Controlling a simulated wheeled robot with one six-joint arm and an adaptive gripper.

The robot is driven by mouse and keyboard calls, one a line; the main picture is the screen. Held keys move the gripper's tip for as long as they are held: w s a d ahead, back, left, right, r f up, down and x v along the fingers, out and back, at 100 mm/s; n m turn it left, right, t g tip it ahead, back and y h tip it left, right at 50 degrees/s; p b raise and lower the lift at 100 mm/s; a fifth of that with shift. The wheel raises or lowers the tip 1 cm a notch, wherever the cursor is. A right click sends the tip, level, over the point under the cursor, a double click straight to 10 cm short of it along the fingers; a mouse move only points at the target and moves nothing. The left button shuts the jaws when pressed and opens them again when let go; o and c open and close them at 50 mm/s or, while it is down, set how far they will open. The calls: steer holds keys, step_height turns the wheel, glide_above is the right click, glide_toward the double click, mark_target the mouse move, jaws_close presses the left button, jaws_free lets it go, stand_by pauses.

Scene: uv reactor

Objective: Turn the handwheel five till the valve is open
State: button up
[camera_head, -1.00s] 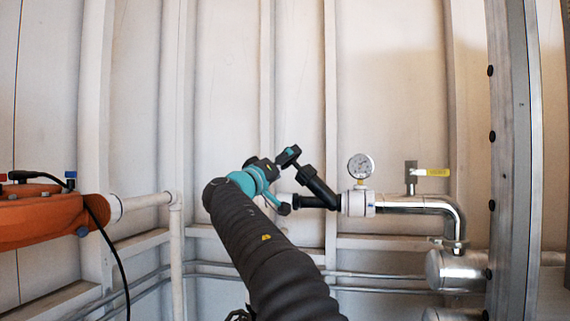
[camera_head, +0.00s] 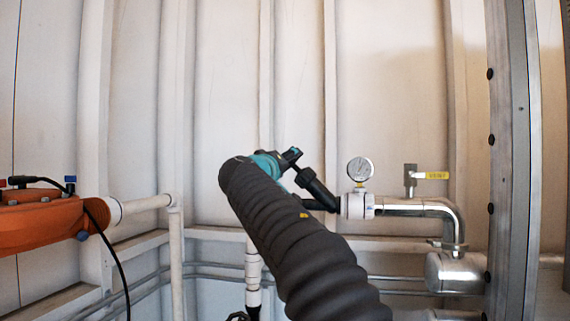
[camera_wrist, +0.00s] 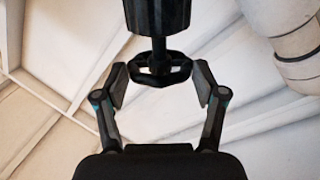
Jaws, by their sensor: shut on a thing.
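Handwheel five is the small black lobed wheel (camera_wrist: 160,70) in the wrist view. It sits on a short stem below a dark ribbed valve body (camera_wrist: 157,14). My gripper (camera_wrist: 160,84) has one finger on each side of the wheel and is shut on it. In the head view the black angled valve (camera_head: 319,190) joins the pipe left of the gauge. My gripper is at its upper left end, mostly hidden by my dark sleeved arm. The wheel cannot be made out there, and the wheel's turn cannot be read.
A pressure gauge (camera_head: 360,169) and a yellow-handled valve (camera_head: 432,175) stand on the pipe to the right. A metal post (camera_head: 512,150) rises at the far right. An orange unit (camera_head: 40,220) with a black cable is at the left. The ribbed white wall is close behind.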

steer(key=shift+d+r+n+g+y, duration=0.2)
steer(key=shift+n+g+y, duration=0.35)
steer(key=shift+y, duration=0.55)
steer(key=shift+d+r+n+g+y, duration=0.15)
steer(key=shift+n+g+y, duration=0.25)
steer(key=shift+n+y, duration=0.55)
steer(key=shift+d+r+n+g+y, duration=0.2)
steer(key=shift+n+g+y, duration=0.3)
steer(key=shift+y, duration=0.75)
steer(key=o, duration=1.2)
steer(key=shift+o, duration=0.2)
steer(key=shift+s, duration=0.15)
steer(key=v, duration=1.1)
steer(key=shift+s+r, duration=0.15)
steer(key=shift+s, duration=0.2)
steer(key=shift+d, duration=0.1)
